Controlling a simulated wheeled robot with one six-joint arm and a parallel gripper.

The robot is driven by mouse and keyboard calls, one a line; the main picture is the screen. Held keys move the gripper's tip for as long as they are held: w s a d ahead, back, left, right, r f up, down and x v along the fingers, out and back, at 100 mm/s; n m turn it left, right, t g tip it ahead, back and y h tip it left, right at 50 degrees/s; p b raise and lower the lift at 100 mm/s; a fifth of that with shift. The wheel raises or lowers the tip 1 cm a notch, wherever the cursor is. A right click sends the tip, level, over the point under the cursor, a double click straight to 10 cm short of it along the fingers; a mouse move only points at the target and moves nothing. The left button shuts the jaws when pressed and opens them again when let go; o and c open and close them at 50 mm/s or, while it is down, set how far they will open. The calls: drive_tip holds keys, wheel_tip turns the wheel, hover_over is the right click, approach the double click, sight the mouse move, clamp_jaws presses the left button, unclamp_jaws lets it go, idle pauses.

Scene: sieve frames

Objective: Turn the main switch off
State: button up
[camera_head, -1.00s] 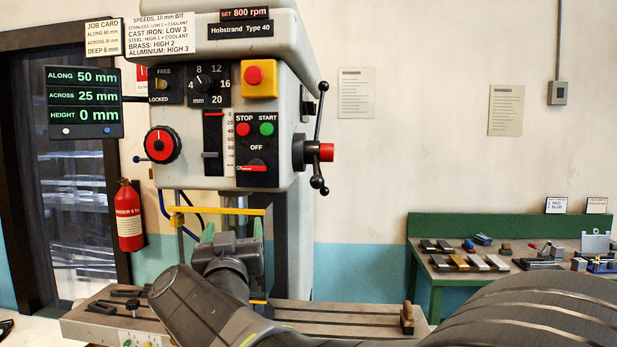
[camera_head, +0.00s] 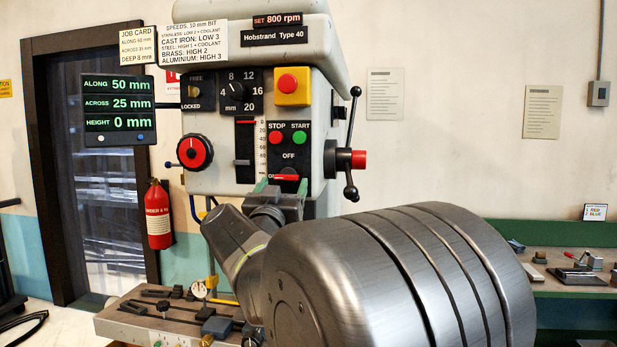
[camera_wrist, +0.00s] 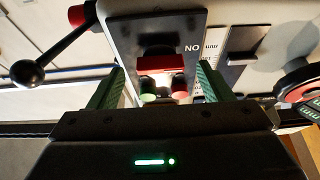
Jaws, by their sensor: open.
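The main switch (camera_head: 285,177) is a red handle on the black panel of the drill head, below the STOP and START buttons and the word OFF. In the wrist view the red handle (camera_wrist: 160,63) lies level, in line with the ON mark, which appears upside down beside it. My gripper (camera_head: 283,186) is open at the lower part of this panel. In the wrist view its green fingers stand on either side of the handle, with gaps visible between. My fingers and wrist partly hide the panel's lower edge in the head view. I cannot tell whether a finger touches the panel.
The STOP button (camera_head: 275,138) and START button (camera_head: 299,137) sit just above. A feed lever (camera_head: 350,160) with a red hub stands to the right, and a red dial (camera_head: 194,152) to the left. The machine table (camera_head: 135,327) with small tools lies below.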

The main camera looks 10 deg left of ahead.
sight(287, 177)
drive_tip(key=shift+x, duration=1.15)
drive_tip(key=c, duration=1)
